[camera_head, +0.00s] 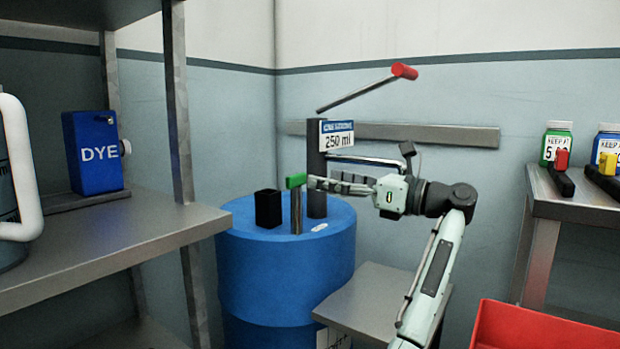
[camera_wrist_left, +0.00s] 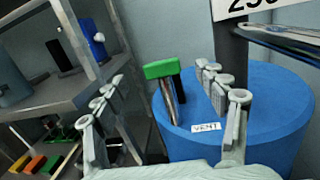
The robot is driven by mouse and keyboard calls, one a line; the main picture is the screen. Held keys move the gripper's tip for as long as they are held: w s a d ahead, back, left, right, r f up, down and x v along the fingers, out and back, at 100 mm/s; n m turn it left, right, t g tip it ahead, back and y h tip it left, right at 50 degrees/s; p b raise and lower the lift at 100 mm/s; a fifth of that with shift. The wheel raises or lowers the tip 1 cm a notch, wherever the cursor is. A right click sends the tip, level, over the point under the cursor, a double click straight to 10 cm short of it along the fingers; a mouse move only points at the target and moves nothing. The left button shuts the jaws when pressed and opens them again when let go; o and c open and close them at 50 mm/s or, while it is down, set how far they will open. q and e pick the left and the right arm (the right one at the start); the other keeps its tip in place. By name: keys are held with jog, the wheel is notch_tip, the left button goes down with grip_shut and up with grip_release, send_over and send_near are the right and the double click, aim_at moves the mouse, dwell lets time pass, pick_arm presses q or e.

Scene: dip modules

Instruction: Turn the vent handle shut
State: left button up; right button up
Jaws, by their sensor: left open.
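The vent handle has a green grip (camera_head: 296,181) on a metal stem and stands on top of the blue drum (camera_head: 285,270). In the left wrist view the green grip (camera_wrist_left: 162,69) is tilted in the picture, with a white VENT label (camera_wrist_left: 206,127) beside its stem. My left gripper (camera_head: 317,184) is open, its fingertips just right of the green grip in the head view. In the wrist view the grip shows between the two fingers (camera_wrist_left: 165,108), farther off. I cannot tell whether any finger touches it. My right gripper is not in view.
A dark post (camera_head: 317,165) with a 250 ml sign and a red-ended lever (camera_head: 404,71) rises behind the handle. A black box (camera_head: 268,208) stands on the drum. A steel shelf (camera_head: 130,230) with a blue DYE container (camera_head: 92,150) is left. A red bin (camera_head: 540,330) is lower right.

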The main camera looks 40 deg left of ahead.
aim_at(299, 176)
pick_arm(q)
jog(key=shift+n+h, duration=0.4)
jog(key=x, duration=0.8)
jog(key=shift+c, duration=0.4)
